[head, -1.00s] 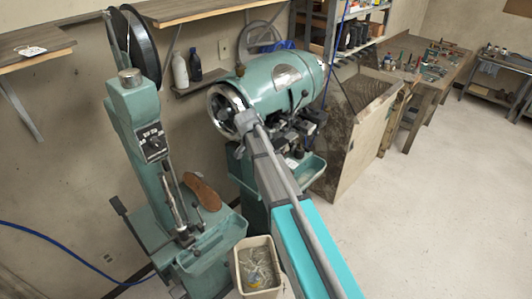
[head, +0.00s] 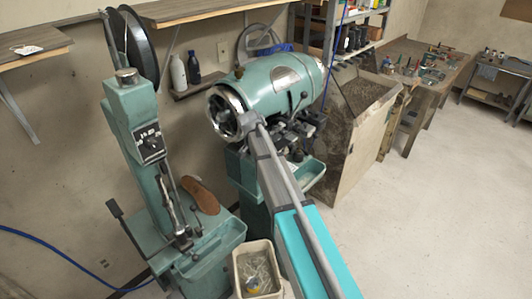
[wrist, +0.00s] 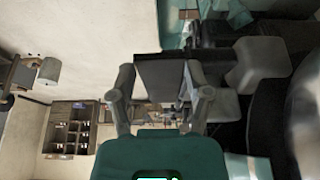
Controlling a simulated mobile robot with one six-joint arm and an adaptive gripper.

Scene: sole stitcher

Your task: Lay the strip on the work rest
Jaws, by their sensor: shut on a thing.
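In the wrist view my gripper (wrist: 157,80) is shut on a dark, flat, rectangular piece, the strip (wrist: 161,70). It spans between the two grey fingers. Light grey blocks (wrist: 260,64) and dark machine parts lie just to the right of the strip; I cannot tell whether it touches them. I cannot make out which part is the work rest.
A green column machine (head: 140,130) with a brown sole (head: 201,196) on it stands to the left. A pale bin (head: 240,275) stands on the floor between the machines. A large pale box (head: 345,150) and a workbench (head: 432,75) are to the right. The right floor is clear.

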